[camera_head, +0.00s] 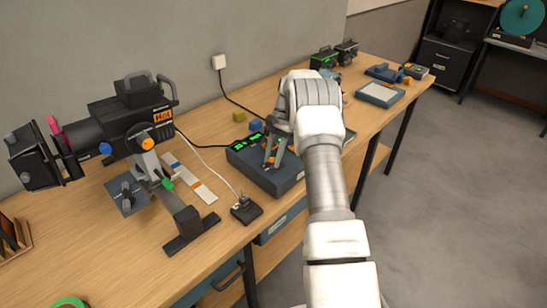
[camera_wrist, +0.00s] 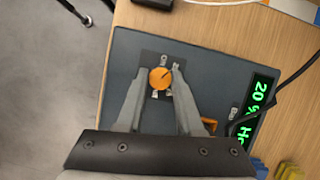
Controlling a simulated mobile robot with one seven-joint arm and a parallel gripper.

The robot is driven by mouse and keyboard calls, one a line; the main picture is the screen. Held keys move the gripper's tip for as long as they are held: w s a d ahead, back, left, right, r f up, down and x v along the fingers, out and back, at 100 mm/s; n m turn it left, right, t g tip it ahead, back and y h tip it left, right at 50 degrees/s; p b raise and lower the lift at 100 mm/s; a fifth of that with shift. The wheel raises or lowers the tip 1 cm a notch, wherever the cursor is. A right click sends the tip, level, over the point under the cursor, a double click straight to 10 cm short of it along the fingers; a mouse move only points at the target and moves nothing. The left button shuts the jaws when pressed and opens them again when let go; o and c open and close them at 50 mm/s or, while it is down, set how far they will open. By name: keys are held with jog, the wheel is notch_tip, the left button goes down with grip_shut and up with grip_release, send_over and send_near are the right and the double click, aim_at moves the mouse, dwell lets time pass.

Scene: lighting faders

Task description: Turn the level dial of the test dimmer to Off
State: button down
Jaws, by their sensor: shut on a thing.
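The test dimmer is a blue-grey box (camera_head: 248,167) on the wooden bench; it fills much of the wrist view (camera_wrist: 125,55). Its orange round level dial (camera_wrist: 160,78) has a dark pointer line and sits on a dark plate. The green display (camera_wrist: 259,100) reads 20 %, with a second line partly cut off by my gripper. My gripper (camera_wrist: 162,74) reaches down over the box, with its two grey fingers shut on the dial from either side. In the head view my gripper (camera_head: 274,160) hides the dial. An orange part (camera_wrist: 208,124) shows behind one finger.
A black stage lamp (camera_head: 125,125) on a stand is to the left. A small black box (camera_head: 246,209) with a cable lies near the bench's front edge. A black cable leads to the wall socket (camera_head: 219,62).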

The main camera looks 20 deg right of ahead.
jog(key=n+g, duration=0.1)
jog(key=n, duration=0.2)
jog(key=shift+w+n+h, duration=0.1)
jog(key=shift+n+h, duration=0.2)
jog(key=shift+n, duration=0.1)
jog(key=shift+a+n+g+h, duration=0.1)
jog(key=shift+n+g+h, duration=0.45)
jog(key=shift+n, duration=1.15)
jog(key=c, duration=0.6)
grip_release()
jog(key=shift+o, duration=0.2)
